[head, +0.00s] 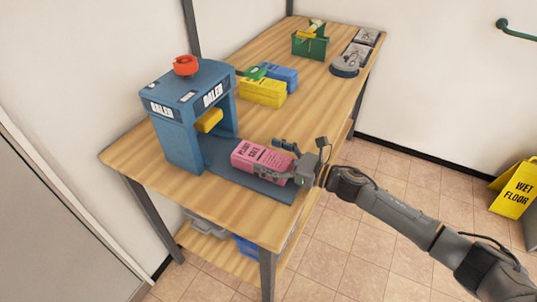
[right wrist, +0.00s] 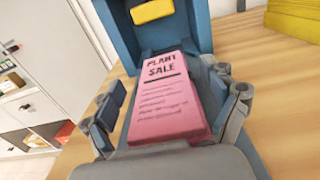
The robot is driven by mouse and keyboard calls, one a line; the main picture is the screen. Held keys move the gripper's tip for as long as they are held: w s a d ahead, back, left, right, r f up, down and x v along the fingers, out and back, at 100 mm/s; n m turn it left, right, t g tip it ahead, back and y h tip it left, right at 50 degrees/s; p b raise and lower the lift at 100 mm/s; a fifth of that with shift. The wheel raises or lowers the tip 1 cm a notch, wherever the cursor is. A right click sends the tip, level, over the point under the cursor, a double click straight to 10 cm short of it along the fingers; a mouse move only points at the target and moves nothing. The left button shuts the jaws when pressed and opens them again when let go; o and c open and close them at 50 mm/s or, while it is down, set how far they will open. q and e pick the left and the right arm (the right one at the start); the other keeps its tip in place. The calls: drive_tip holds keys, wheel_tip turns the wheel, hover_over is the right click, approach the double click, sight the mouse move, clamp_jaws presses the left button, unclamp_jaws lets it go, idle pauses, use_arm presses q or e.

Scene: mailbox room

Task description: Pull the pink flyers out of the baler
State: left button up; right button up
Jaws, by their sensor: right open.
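The pink flyers (head: 258,157), a thick stack printed "PLANT SALE", lie on the baler's grey-blue bed, in front of the blue baler frame (head: 180,137). The yellow press block (head: 209,121) is above the bed inside the frame. My right gripper (head: 279,158) is open at the near end of the stack, with one finger on each side of it. In the right wrist view the flyers (right wrist: 170,105) lie between the spread fingers (right wrist: 165,107), with a gap at least on the left side. My left gripper is not in view.
Yellow (head: 262,92) and blue bundles (head: 281,75) lie behind the baler, with a green tape tool by them. A green crate (head: 310,44) stands farther back on the wooden table (head: 310,100). A red knob (head: 186,65) tops the baler. A wet floor sign (head: 515,188) stands right.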

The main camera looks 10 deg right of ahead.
drive_tip(key=v, duration=1.1)
drive_tip(key=shift+s+d, duration=0.15)
drive_tip(key=shift+d, duration=0.15)
